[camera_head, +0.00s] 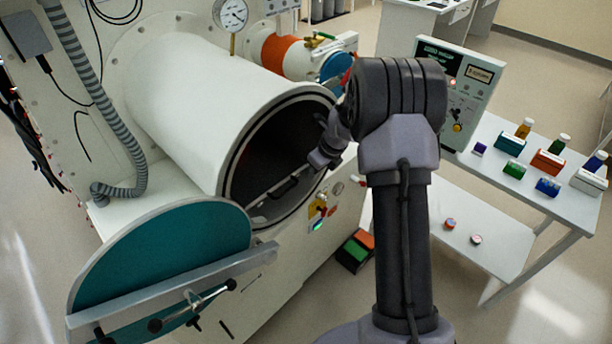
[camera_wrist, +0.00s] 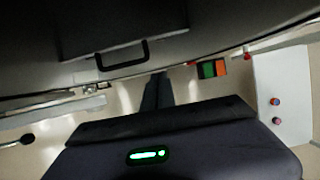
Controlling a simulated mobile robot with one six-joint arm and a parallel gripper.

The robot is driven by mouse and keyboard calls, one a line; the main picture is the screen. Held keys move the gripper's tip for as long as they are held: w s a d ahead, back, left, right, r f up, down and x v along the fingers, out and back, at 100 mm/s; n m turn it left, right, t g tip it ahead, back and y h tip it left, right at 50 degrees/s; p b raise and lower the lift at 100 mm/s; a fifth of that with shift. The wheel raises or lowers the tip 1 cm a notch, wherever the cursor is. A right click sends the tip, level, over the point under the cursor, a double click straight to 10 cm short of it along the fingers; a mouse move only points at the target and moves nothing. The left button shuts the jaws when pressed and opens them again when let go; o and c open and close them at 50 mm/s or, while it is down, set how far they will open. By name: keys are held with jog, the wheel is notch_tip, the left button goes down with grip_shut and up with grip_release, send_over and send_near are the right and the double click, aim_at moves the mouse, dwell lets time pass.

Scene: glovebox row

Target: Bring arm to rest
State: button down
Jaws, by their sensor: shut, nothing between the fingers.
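My arm rises in the middle of the head view and bends left to the mouth of the open round transfer chamber (camera_head: 175,100). My gripper (camera_head: 318,162) is at the right side of that mouth, partly hard to make out against the dark interior. In the wrist view, my gripper (camera_wrist: 158,80) shows narrow dark fingers close together beyond a dark body with a green light. They are shut with nothing between them. A dark sliding tray with a handle (camera_wrist: 122,57) lies inside the chamber; its handle also shows in the head view (camera_head: 287,187).
The teal round door (camera_head: 165,255) hangs open at front left. A control panel (camera_head: 458,92) stands right of my arm. A white table (camera_head: 520,185) holds several vials and coloured blocks; two small pucks lie on its lower shelf. A green-and-orange box (camera_head: 356,250) is below the chamber.

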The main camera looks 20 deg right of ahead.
jog(key=w+d+v, duration=0.1)
jog(key=v, duration=0.4)
jog(key=s+a+r+n+b, duration=0.7)
jog(key=s+a+n+b, duration=0.3)
jog(key=s+a+n, duration=0.25)
jog(key=s+a+f+n+t+b, duration=0.1)
jog(key=s+a+f+n+b, duration=0.1)
jog(key=s+n, duration=0.5)
jog(key=s+a+f+n+b, duration=0.2)
jog(key=s+a+n+b, duration=0.3)
jog(key=s, duration=0.7)
jog(key=n, duration=0.2)
jog(key=shift+f+n+t, duration=0.25)
jog(key=shift+n+t, duration=0.1)
jog(key=shift+t, duration=0.05)
jog(key=shift+a, duration=0.15)
jog(key=shift+a+y, duration=0.1)
jog(key=shift+y, duration=0.2)
